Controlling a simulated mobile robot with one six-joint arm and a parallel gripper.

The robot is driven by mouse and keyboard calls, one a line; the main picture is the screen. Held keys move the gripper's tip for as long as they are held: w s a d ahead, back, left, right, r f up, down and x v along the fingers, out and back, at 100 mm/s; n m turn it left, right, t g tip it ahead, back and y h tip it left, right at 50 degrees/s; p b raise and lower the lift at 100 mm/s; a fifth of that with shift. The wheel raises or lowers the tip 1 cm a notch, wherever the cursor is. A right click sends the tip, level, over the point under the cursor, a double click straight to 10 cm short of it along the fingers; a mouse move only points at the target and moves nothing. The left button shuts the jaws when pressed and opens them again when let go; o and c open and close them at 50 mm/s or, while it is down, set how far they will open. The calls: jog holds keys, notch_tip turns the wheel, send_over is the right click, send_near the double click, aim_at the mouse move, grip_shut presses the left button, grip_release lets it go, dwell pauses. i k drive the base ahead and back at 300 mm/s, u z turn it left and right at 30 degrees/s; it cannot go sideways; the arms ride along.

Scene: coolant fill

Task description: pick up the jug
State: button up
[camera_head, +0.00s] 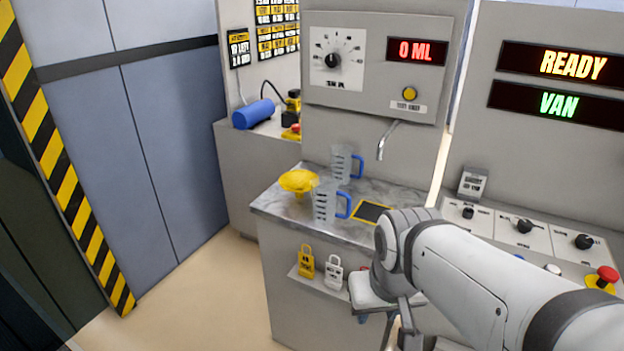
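Two clear jugs with dark markings and blue handles stand upright on the grey marbled counter (405,193). The nearer jug (324,205) is close to the counter's front edge, its handle to the right. The farther jug (341,163) is behind it, also with its handle to the right, left of the metal spout. My gripper (390,325) hangs low in front of the counter, right of and below the nearer jug, apart from both jugs. Its fingers are partly hidden and small, so I cannot tell their opening.
A yellow funnel-like item (298,181) sits left of the nearer jug. A yellow-edged black pad (371,212) lies to its right. The metal spout (386,140) juts out above the counter. Padlock-shaped tags (306,262) are on the front shelf. A control panel with a red button (607,274) is right.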

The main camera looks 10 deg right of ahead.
aim_at(325, 192)
jog(key=z, duration=0.05)
jog(key=i, duration=0.9)
jog(key=u, duration=0.1)
